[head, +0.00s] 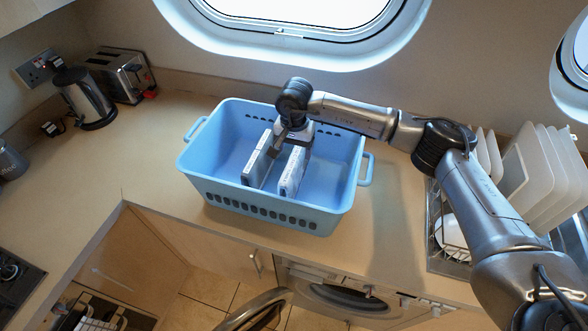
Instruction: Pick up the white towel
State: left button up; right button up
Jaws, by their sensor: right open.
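My right gripper (268,186) reaches down into a blue plastic laundry basket (215,184) on the counter. Its two broad, pale, flat fingers stand apart, open, inside the basket near its front wall. I see no white towel clearly. The visible inside of the basket is plain blue, and its floor near the front is hidden by the front wall and the fingers. My left gripper is not in view.
A dish rack with white plates (530,172) is at the right. An open washing machine (345,298) sits below the counter. The counter left of the basket is clear.

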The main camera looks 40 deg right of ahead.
aim_at(294, 158)
notch_tip(294, 158, down, 2)
jog(key=shift+f, duration=0.1)
jog(key=shift+f+p, duration=0.35)
jog(key=shift+p, duration=0.15)
notch_tip(294, 158, down, 3)
jog(key=shift+a+f+p, duration=0.1)
jog(key=shift+f+p, duration=0.05)
jog(key=shift+p, duration=0.65)
jog(key=shift+f, duration=0.6)
jog(key=c, duration=1)
jog(key=shift+c, duration=1)
